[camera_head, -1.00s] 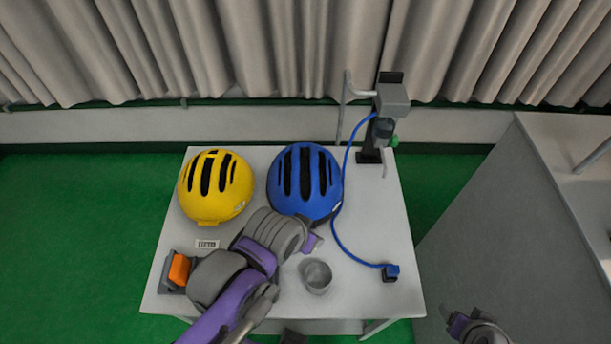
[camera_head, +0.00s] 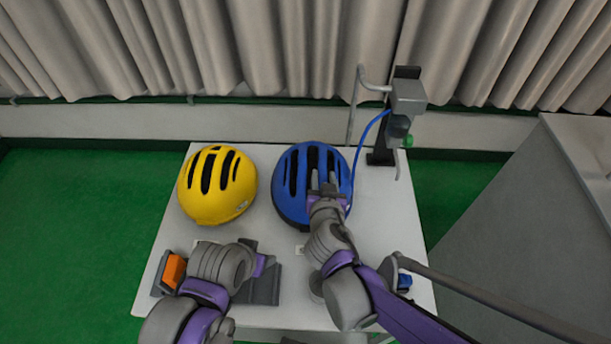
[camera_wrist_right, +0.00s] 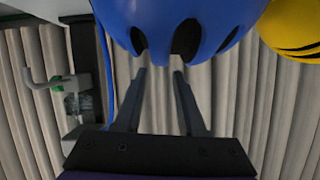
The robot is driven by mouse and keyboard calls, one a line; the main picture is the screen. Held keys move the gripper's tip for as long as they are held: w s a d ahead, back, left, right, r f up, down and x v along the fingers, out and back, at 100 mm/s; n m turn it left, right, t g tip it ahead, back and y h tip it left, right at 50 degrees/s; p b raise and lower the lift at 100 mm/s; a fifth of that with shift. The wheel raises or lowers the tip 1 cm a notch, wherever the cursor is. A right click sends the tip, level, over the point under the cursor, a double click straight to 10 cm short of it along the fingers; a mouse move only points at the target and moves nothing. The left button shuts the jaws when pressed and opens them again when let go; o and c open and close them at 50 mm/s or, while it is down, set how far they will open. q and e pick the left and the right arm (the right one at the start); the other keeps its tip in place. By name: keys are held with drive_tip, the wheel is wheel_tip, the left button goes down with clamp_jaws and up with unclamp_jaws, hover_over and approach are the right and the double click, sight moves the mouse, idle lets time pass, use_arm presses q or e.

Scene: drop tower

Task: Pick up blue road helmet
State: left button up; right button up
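The blue road helmet (camera_head: 287,195) sits on the white table, right of the yellow helmet. In the right wrist view its vented blue shell (camera_wrist_right: 190,20) fills the top, just beyond the fingertips. My right gripper (camera_head: 322,183) is over the front right part of the helmet. Its two fingers (camera_wrist_right: 158,72) stand apart with nothing visibly held between them; whether they touch the shell cannot be told. My left gripper (camera_head: 262,263) is low over the front left of the table, away from the helmet; its fingers do not show clearly.
The yellow helmet (camera_head: 217,185) is close to the blue one's left. A grey stand (camera_head: 381,145) with a blue cable (camera_head: 364,135) is at the back right. An orange block (camera_head: 174,270) lies front left. A grey cabinet (camera_head: 530,200) is at the right.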

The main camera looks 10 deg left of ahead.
sight(323, 163)
drive_tip(key=x, duration=0.8)
drive_tip(key=shift+w, duration=0.35)
drive_tip(key=shift+s+r, duration=0.1)
clamp_jaws()
idle(0.9)
